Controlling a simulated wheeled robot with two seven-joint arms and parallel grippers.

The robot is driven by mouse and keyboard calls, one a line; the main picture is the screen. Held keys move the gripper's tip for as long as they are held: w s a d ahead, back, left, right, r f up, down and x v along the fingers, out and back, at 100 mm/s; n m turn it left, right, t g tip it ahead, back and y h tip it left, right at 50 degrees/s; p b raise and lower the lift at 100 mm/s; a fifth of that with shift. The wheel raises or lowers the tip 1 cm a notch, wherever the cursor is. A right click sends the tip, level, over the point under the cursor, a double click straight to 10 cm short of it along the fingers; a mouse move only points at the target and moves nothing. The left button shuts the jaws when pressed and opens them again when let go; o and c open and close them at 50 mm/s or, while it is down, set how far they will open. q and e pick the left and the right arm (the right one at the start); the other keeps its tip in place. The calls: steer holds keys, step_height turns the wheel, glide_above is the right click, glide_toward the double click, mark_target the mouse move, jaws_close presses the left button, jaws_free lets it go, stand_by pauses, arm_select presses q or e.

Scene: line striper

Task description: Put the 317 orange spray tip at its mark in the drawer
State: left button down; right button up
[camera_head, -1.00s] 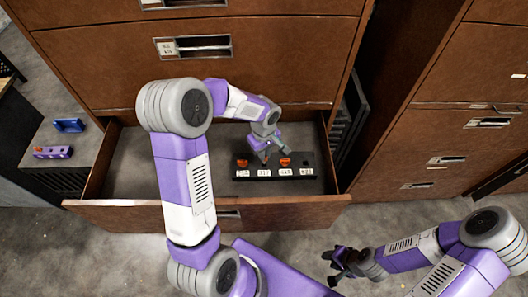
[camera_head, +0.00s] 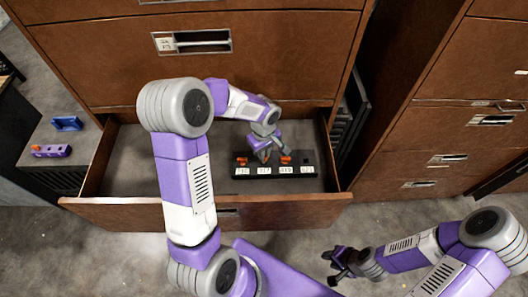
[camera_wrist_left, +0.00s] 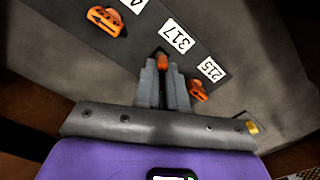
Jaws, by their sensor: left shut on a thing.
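The orange spray tip (camera_wrist_left: 162,62) is held between the two grey fingers of my left gripper (camera_wrist_left: 163,78), which is shut on it. In the wrist view it is beside the white 317 label (camera_wrist_left: 178,37), over the dark rack (camera_wrist_left: 150,40). I cannot tell whether it is seated in the rack. In the head view my left gripper (camera_head: 264,156) points down at the rack (camera_head: 316,172) inside the open drawer (camera_head: 145,211), and its fingers largely hide the tip. My right gripper (camera_head: 337,267) is open and empty, in front of the drawer.
Another orange tip (camera_wrist_left: 197,90) sits by the 215 label (camera_wrist_left: 211,69), close beside the right finger. A further orange tip (camera_wrist_left: 106,20) sits on the other side. Blue (camera_head: 67,124) and purple (camera_head: 51,151) holders stand on the left surface. The drawer's left part is clear.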

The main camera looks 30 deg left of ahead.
arm_select(q)
steer(key=shift+f+b, duration=1.15)
steer(key=shift+f, duration=0.15)
steer(key=c, duration=0.8)
jaws_free()
steer(key=shift+r, duration=0.1)
steer(key=shift+r+p, duration=2.4)
steer(key=shift+r, duration=1.05)
steer(key=shift+f, duration=0.2)
step_height(320, 180, down, 7)
steer(key=b, duration=0.4)
steer(key=shift+r+b, duration=0.1)
steer(key=shift+b, duration=0.3)
